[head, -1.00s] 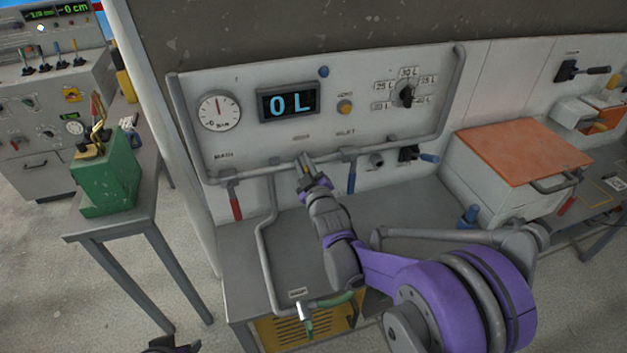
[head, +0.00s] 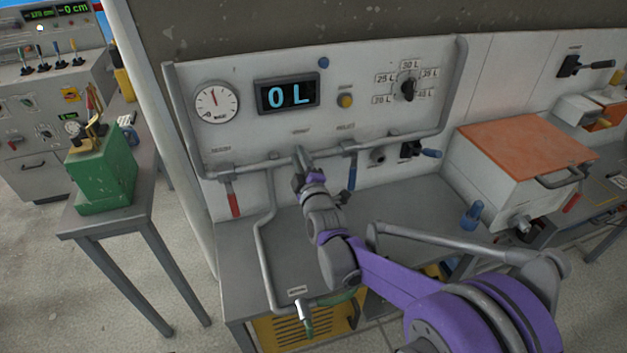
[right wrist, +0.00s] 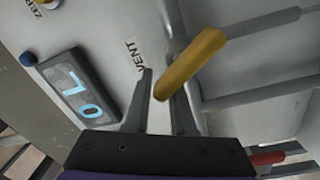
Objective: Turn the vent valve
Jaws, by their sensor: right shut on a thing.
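The vent valve's yellow lever (right wrist: 190,62) shows in the right wrist view beside the VENT label (right wrist: 135,54). It slants up to the right, with its lower end between the fingers of my right gripper (right wrist: 158,105). The gripper is shut on this lever. In the head view my right gripper (head: 301,162) is at the pipe below the panel's middle label, and it hides the lever there. My left gripper is not in view.
A red lever (head: 234,204) hangs left of the gripper and a blue lever (head: 352,177) close on its right. The display (head: 288,96) reads 0 L. A grey bench top (head: 400,212) lies below, with a box with an orange lid (head: 527,150) at right.

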